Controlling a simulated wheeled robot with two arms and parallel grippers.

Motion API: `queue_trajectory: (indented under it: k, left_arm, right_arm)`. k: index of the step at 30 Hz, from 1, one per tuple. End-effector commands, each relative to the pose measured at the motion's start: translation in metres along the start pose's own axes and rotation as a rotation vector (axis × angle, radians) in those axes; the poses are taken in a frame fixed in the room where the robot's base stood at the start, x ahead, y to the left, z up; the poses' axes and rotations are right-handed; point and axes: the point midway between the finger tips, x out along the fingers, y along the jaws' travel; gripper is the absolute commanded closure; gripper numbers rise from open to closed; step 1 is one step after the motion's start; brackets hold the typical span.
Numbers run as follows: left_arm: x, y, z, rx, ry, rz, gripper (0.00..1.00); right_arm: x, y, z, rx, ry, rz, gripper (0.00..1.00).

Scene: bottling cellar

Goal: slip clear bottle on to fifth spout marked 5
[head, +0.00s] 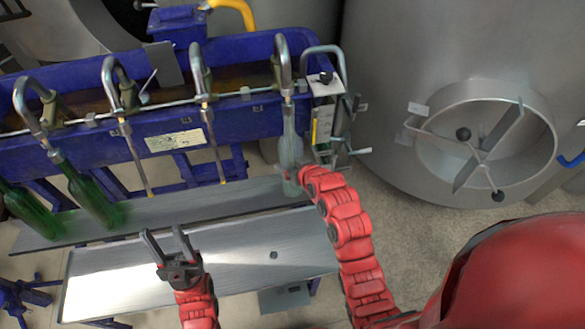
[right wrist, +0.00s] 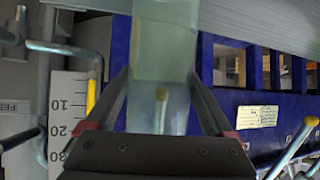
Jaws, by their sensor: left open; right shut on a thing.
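The clear bottle (head: 290,148) stands upright under the rightmost spout (head: 283,65), its neck meeting the spout's lower end. In the right wrist view the clear bottle (right wrist: 165,65) fills the space between the fingers, and a yellow-tipped tube (right wrist: 161,105) shows through the glass, seemingly inside it. My right gripper (head: 293,174) is shut on the bottle's lower part; it also shows in the right wrist view (right wrist: 163,115). My left gripper (head: 166,240) is open and empty above the front bench. No number mark on the spout is legible.
Green bottles (head: 92,193) stand at the left spouts. Two middle spouts (head: 200,75) have bare hanging tubes. A grey shelf (head: 165,212) runs below the spouts, with a front bench (head: 235,262) nearer me. A steel tank (head: 385,110) stands close on the right.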

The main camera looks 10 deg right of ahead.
Motion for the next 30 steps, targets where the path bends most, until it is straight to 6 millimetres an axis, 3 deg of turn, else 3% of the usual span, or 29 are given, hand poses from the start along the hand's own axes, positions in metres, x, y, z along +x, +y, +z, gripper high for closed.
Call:
queue_trajectory:
  k: [5,30]
  left_arm:
    - [-0.0111,0.0005,0.0019,0.000,0.000,0.000,0.50]
    - [-0.0140,0.0007,0.0024,0.000,0.000,0.000,0.50]
  right_arm:
    - [0.0066,0.0013,-0.0011,-0.006,0.029,0.002,1.00]
    - [0.0092,0.0014,0.0035,-0.006,0.030,0.003,1.00]
